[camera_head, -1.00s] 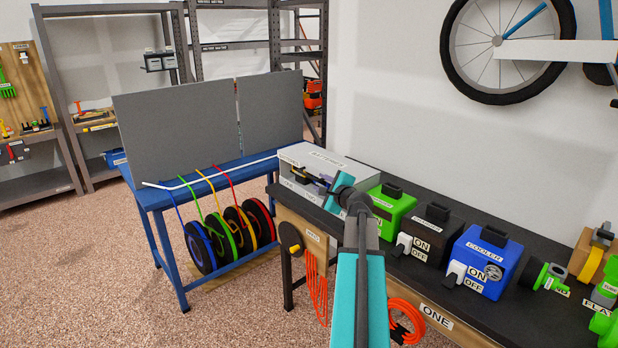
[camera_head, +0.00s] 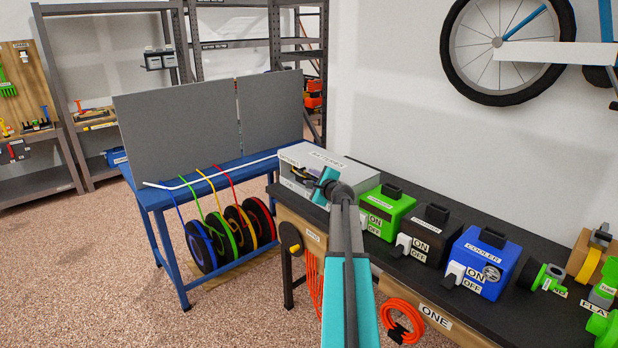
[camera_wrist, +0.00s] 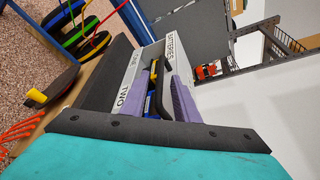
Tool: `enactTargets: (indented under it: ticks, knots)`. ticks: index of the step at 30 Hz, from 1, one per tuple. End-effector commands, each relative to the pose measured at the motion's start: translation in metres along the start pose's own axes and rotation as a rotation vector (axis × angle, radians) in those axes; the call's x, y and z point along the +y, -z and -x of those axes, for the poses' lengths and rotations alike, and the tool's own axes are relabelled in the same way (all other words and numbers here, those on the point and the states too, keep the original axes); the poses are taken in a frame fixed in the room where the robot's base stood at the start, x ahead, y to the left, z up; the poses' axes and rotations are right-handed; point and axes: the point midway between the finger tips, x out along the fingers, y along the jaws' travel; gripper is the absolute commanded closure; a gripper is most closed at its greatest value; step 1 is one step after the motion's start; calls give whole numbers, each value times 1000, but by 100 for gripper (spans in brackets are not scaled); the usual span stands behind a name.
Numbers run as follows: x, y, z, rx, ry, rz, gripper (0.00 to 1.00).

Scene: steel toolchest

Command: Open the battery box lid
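The battery box is a grey box (camera_head: 335,163) marked "BATTERIES" at the back left end of the dark bench; its lid looks shut. In the wrist view the box (camera_wrist: 149,57) shows "ONE" and "TWO" on one face and a black handle (camera_wrist: 159,92). My gripper (camera_head: 302,172) is at the front of the box. In the wrist view its two purple fingers stand apart, one on each side of the handle (camera_wrist: 157,88). The gripper is open; I cannot tell whether either finger touches the handle. The wrist hides part of the box front in the head view.
Right of the box on the bench stand a green unit (camera_head: 386,210), a black unit (camera_head: 428,236) and a blue cooler unit (camera_head: 482,262). A blue table (camera_head: 160,196) with cable reels is at the left. Orange cables (camera_head: 400,315) hang below the bench.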

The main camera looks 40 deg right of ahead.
Motion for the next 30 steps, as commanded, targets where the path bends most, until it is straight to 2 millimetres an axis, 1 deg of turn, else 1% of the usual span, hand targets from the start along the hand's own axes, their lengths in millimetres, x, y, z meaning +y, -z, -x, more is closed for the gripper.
enactTargets:
  ticks: [1, 7, 12, 20, 21, 23, 25, 26, 30]
  knots:
    - [-1, 0, -6, 0, 0, 0, 72]
    - [-1, 0, -18, 0, 0, 0, 72]
    - [0, 0, -22, 0, 0, 0, 72]
    - [0, 0, -22, 0, 0, 0, 72]
    - [0, 0, -22, 0, 0, 0, 76]
    - [0, 0, -22, 0, 0, 0, 86]
    - [0, 0, -22, 0, 0, 0, 97]
    - [0, 0, -22, 0, 0, 0, 100]
    - [0, 0, -22, 0, 0, 0, 100]
